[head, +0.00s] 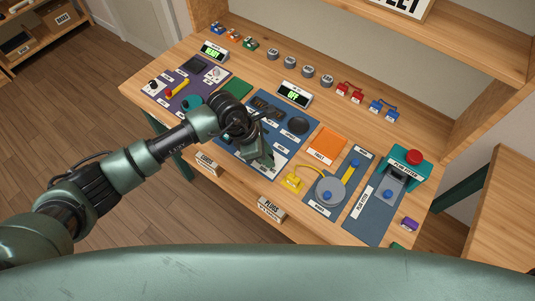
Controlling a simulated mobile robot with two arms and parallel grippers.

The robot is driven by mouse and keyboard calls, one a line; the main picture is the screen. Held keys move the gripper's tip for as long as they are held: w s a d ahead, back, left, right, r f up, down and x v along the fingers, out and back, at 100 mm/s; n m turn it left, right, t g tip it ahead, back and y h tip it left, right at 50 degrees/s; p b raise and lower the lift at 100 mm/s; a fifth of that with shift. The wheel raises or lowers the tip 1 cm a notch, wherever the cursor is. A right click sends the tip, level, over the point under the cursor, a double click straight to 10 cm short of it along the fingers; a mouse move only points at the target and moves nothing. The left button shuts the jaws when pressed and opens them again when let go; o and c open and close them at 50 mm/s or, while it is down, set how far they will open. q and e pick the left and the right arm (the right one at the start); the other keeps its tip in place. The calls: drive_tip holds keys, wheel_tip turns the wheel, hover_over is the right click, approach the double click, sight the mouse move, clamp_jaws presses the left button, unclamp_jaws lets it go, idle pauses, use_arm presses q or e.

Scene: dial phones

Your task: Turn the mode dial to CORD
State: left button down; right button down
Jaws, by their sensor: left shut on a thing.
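My left gripper (262,158) reaches in from the left and is down over the blue middle panel (311,125). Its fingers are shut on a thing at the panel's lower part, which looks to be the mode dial. The gripper and wrist hide the dial, so its pointer and the CORD mark cannot be read. A dark round knob (298,126) shows on the same panel, right of the gripper and apart from it. The small display (294,95) behind the panel reads what looks like OFF. My right gripper is not in view.
Left is a purple panel (186,84) with a READY display (213,51). Right are an orange pad (327,146), a grey disc (330,190) with a yellow lever, and a teal box with a red button (414,157). Grey knobs and coloured plugs line the back.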

sight(260, 169)
use_arm(q)
drive_tip(key=n+t, duration=0.1)
drive_tip(key=n, duration=0.3)
drive_tip(key=shift+s+t, duration=0.1)
drive_tip(key=shift+t, duration=0.3)
drive_tip(key=shift+d+n+t+y+b, duration=0.1)
drive_tip(key=shift+n+t+y+b, duration=0.25)
drive_tip(key=shift+n, duration=0.95)
drive_tip(key=c, duration=1.2)
unclamp_jaws()
drive_tip(key=shift+o, duration=0.2)
drive_tip(key=b+v, duration=0.1)
drive_tip(key=v, duration=0.7)
drive_tip(key=shift+b, duration=0.35)
drive_tip(key=shift+d, duration=0.1)
